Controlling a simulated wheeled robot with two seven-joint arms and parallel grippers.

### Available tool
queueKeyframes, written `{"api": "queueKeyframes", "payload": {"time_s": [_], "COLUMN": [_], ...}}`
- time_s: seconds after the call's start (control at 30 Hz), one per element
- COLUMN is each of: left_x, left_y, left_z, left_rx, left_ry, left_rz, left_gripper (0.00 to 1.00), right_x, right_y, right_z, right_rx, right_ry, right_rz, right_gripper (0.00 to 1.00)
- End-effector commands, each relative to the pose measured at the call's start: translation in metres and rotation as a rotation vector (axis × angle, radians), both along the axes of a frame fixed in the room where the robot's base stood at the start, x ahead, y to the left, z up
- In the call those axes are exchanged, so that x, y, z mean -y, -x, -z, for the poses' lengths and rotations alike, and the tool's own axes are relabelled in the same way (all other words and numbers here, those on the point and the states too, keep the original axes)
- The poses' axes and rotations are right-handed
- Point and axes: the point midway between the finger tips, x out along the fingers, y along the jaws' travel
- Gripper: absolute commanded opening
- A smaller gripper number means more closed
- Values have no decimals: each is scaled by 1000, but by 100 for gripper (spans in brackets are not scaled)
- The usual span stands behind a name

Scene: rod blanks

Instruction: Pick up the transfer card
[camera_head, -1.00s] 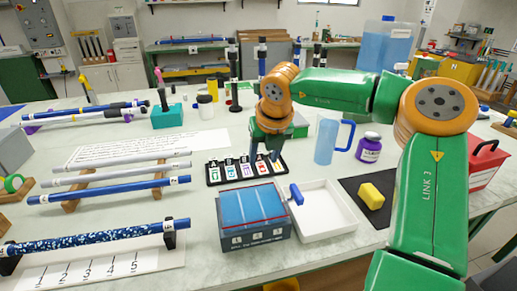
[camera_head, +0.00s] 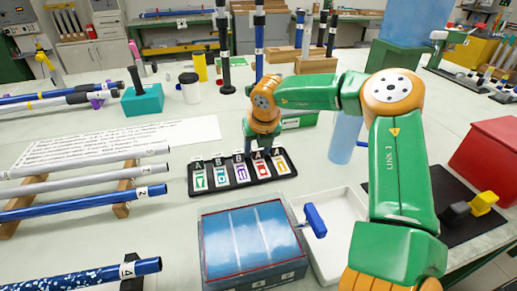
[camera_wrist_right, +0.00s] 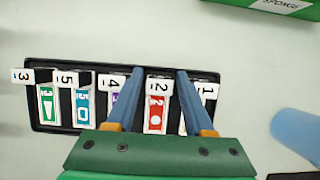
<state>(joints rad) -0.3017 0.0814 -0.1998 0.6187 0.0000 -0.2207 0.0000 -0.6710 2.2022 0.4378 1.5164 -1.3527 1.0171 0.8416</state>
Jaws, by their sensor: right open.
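A black card rack (camera_head: 232,187) lies on the table in the head view, holding a row of small cards with coloured faces and tabs. From left they are green (camera_head: 200,180), teal (camera_head: 221,176), purple (camera_head: 241,172), red (camera_head: 261,169) and orange (camera_head: 281,166). I cannot tell which is called the transfer card. My right gripper (camera_head: 262,151) is above the right part of the rack. In the right wrist view its open, empty fingers (camera_wrist_right: 158,75) straddle the red card (camera_wrist_right: 155,115), and the orange card is partly hidden by a finger. My left gripper is not in view.
A blue-topped box (camera_head: 250,240) with a blue handle stands in front of the rack, beside a white tray (camera_head: 345,225). A blue jug (camera_head: 345,138) stands to the right, rods on stands to the left. A green box (camera_head: 300,120) lies behind.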

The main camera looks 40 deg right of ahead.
Motion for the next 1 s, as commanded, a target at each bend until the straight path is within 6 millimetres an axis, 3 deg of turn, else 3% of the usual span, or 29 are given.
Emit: {"api": "queueKeyframes", "payload": {"time_s": [0.17,0.3,0.37,0.73,0.87,1.0], "left_x": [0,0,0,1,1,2], "left_y": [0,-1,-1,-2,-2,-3], "left_z": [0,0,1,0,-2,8], "left_rx": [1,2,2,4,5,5], "left_ry": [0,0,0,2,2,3], "left_rz": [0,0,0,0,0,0], "left_gripper": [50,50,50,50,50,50], "right_x": [0,0,0,0,0,-24], "right_y": [0,0,0,-1,-1,19], "right_z": [1,1,1,-8,-34,-68], "right_rx": [2,2,2,4,6,11], "right_ry": [-1,-1,-1,-1,1,3], "right_rz": [1,1,1,1,1,-5], "right_gripper": [50,12,0,0,0,0]}}
